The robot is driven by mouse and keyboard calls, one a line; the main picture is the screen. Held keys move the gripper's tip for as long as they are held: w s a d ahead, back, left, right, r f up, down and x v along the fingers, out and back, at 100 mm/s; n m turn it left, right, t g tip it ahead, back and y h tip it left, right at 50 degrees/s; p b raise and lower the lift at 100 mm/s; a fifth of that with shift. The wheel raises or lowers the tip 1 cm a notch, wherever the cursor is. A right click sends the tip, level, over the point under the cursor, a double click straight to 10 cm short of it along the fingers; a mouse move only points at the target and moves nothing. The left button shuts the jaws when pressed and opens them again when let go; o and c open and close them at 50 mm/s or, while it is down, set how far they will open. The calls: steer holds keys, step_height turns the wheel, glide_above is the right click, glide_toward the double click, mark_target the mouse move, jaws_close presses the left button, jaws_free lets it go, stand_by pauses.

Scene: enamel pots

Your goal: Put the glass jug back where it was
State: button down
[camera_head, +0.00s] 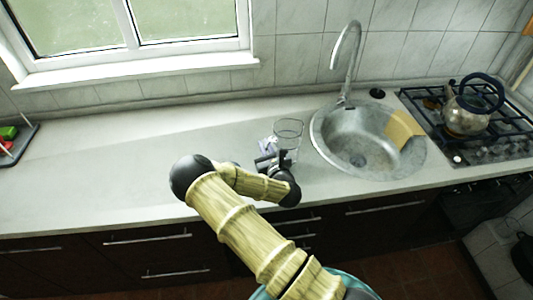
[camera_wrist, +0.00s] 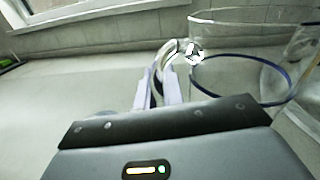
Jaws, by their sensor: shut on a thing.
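The clear glass jug (camera_head: 290,128) is over the counter, left of the sink, at the far side of my gripper. In the wrist view the jug (camera_wrist: 242,72) fills the upper right, with a dark blue ring around its glass. My gripper (camera_head: 267,147) is shut on the jug's handle. In the wrist view the pale fingers of my gripper (camera_wrist: 160,76) close around the curved handle, left of the jug's body. The jug looks about upright. Whether its base touches the counter, I cannot tell.
The round sink (camera_head: 322,150) with its tall tap (camera_head: 349,65) is just right of the jug. A yellow cloth (camera_head: 403,129) hangs at its right side. A kettle (camera_head: 468,112) stands on the hob (camera_head: 425,112). A dish rack (camera_head: 22,146) is at far left. The counter (camera_head: 110,160) between is clear.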

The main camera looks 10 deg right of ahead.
steer(key=shift+w+d+f+p, duration=0.1)
steer(key=shift+f+p, duration=0.25)
steer(key=shift+f, duration=1.45)
steer(key=shift+f, duration=0.1)
steer(key=c, duration=1.5)
jaws_free()
steer(key=shift+f, duration=0.1)
